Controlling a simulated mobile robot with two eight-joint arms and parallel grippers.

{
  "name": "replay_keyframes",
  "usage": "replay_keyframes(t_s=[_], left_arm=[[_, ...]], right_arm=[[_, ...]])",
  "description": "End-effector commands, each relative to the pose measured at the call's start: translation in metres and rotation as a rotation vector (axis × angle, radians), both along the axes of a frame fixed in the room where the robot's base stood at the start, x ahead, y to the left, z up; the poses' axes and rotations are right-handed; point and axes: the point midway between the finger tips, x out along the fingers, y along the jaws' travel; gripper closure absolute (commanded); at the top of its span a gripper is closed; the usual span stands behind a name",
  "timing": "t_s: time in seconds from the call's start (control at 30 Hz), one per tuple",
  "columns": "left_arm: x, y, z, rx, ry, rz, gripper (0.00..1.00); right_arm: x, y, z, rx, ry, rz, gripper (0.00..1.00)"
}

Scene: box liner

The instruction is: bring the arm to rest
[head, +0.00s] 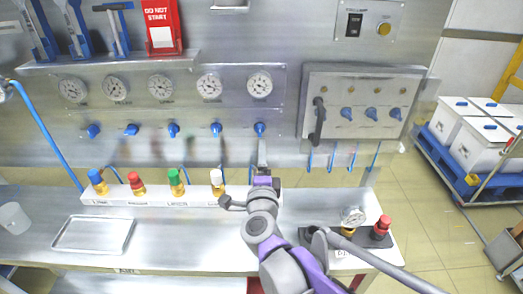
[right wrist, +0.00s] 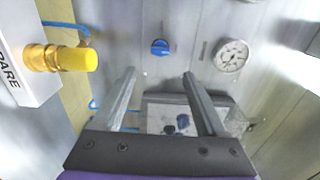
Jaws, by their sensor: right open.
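My right gripper (head: 262,152) reaches up the middle of the head view, just below the rightmost blue knob (head: 260,128) of the row on the panel. In the right wrist view the gripper (right wrist: 159,76) is open, with nothing between its two fingers. The blue knob (right wrist: 160,47) shows beyond the fingertips, apart from them. A yellow-capped brass fitting (right wrist: 75,58) on a white strip marked "PARE" is left of the fingers; my arm hides it in the head view. My left gripper is in neither view.
Blue (head: 98,182), red (head: 136,183), green (head: 176,182) and white (head: 217,182) capped fittings stand on the white strip. A metal tray (head: 93,235) and white cup (head: 13,218) are at left.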

Motion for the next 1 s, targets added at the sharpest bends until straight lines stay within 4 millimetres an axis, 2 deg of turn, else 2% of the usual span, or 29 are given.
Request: replay_keyframes(t_s=[0.5,0.67,0.77,0.83,0.93,1.0], left_arm=[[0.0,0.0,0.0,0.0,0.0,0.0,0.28],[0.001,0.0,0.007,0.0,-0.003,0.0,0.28],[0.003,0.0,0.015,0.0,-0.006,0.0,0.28],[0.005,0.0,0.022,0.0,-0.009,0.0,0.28],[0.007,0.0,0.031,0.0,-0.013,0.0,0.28],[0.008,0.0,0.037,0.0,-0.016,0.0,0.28]], right_arm=[[-0.003,-0.001,0.001,-0.008,0.0,0.005,0.25],[-0.017,-0.006,0.009,-0.163,-0.001,0.108,0.25],[-0.043,-0.012,0.005,-0.39,0.031,0.248,0.25],[-0.069,-0.021,-0.012,-0.581,0.087,0.356,0.25],[-0.115,-0.044,-0.051,-0.851,0.218,0.507,0.25],[-0.15,-0.069,-0.083,-1.021,0.338,0.601,0.25]])
